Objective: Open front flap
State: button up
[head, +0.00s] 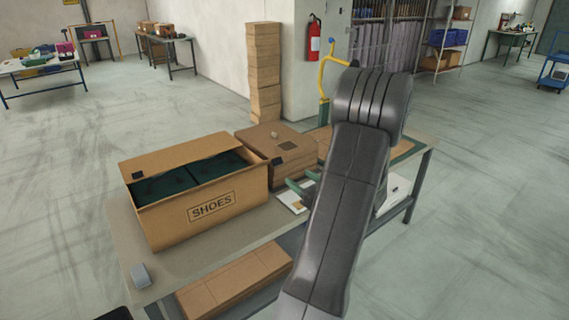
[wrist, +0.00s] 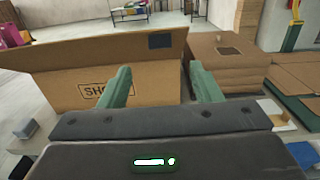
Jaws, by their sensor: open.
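The brown shoe box (head: 228,203) marked SHOES stands on the table with its top partly open, dark green contents (head: 165,187) showing inside. A cardboard flap (head: 190,152) lies along its far side. In the wrist view the box (wrist: 60,88) fills the left and middle, and a wide flap (wrist: 100,52) with a dark patch runs along its upper edge. My gripper (head: 300,184) is at the right of the box. In the wrist view its green fingers (wrist: 160,78) are spread apart with nothing between them. I cannot tell whether the left finger touches the box.
A closed brown box (head: 285,155) stands behind my gripper on the table (head: 190,248). A small grey block (head: 141,275) is at the table's left front. A tall box stack (head: 264,75) stands behind.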

aim_at(277, 160)
jog(key=p+x, duration=0.2)
jog(key=x, duration=0.8)
jog(key=shift+w, duration=0.1)
grip_shut()
jog(key=shift+a+r+p, duration=0.15)
jog(key=shift+r+p, duration=0.25)
jog(key=shift+p, duration=0.05)
jog(key=shift+g+h, duration=0.4)
jog(key=shift+g, duration=0.1)
jog(key=shift+w+a+r, duration=0.3)
jog(key=shift+w+r, duration=0.2)
jog(key=shift+r, duration=0.15)
jog(key=shift+w+a+r, duration=0.35)
jog(key=shift+w+r, duration=0.15)
jog(key=shift+r, duration=0.1)
jog(key=shift+w+a+r, duration=0.3)
jog(key=shift+w+r, duration=0.2)
jog(key=shift+r, duration=0.15)
grip_release()
jog(key=shift+s, duration=0.1)
jog(key=shift+f, duration=0.1)
